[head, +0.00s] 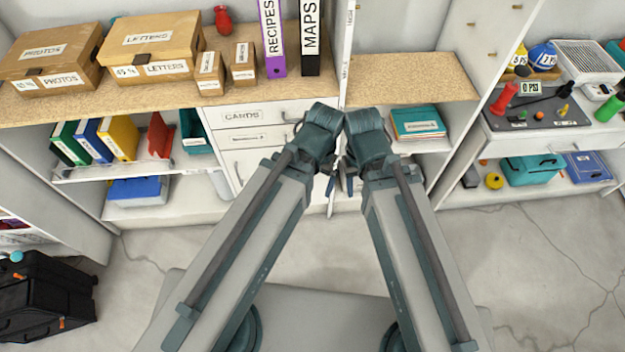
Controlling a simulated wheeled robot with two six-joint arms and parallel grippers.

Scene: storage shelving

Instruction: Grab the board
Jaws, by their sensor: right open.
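A tall, narrow white strip with small dark lettering, seen nearly edge-on, stands in front of the shelving at the middle; it is probably the board (346,62). Its lower end shows below my wrists, and its middle is hidden behind them. My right gripper (348,182) is open, low and close beside the strip; I cannot tell whether it touches. My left gripper (330,184) is mostly hidden under its own wrist, also close to the strip, and its jaws are too small to read.
Cardboard boxes (150,45), a red vase (223,20) and binders (272,38) stand on the wooden counter (415,78) behind. Drawers (250,140) and shelves with folders lie below. A black case (40,295) is at lower left. The floor (540,260) at right is clear.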

